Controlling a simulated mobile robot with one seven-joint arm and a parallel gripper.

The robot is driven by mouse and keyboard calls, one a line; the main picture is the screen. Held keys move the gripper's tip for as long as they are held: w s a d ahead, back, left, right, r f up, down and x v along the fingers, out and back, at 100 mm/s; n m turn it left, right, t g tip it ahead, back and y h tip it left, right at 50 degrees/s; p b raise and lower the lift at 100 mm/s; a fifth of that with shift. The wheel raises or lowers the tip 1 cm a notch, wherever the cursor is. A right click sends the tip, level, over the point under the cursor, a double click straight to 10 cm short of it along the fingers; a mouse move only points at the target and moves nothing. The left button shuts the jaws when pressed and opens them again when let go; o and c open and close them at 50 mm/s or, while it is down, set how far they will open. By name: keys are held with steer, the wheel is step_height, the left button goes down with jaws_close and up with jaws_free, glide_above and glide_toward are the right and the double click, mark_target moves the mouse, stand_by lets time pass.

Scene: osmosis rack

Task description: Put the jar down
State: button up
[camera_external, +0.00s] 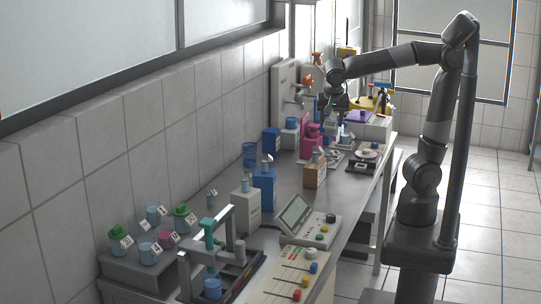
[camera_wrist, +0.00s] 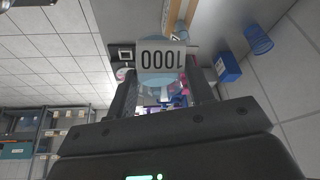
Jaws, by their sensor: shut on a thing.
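The jar (camera_wrist: 151,80) is bluish and see-through, with a white label (camera_wrist: 161,56) that reads 1000 upside down in the wrist view. It sits between the two dark fingers of my gripper (camera_wrist: 160,88), which is shut on it. In the external view my gripper (camera_external: 335,112) points down over the far part of the bench, close to magenta and blue items. The jar is small and hard to make out there. I cannot tell whether its base touches anything.
The long grey bench (camera_external: 232,222) is crowded. Near my gripper are a magenta container (camera_external: 311,137), a blue box (camera_external: 271,141), a brown box (camera_external: 315,174) and a scale-like device (camera_external: 366,156). A control panel (camera_external: 309,221) and several labelled jars (camera_external: 150,252) are nearer.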

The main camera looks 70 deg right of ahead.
step_height(320, 180, down, 11)
steer(key=shift+w+a+f, duration=0.6)
steer(key=shift+a+f, duration=1.35)
steer(key=shift+w+a+f, duration=0.6)
steer(key=shift+a+f, duration=1.3)
steer(key=shift+w+a+f, duration=0.6)
steer(key=shift+a+f, duration=1.35)
steer(key=shift+f, duration=0.2)
steer(key=o, duration=1.1)
steer(key=shift+c, duration=0.2)
steer(key=shift+r, duration=0.1)
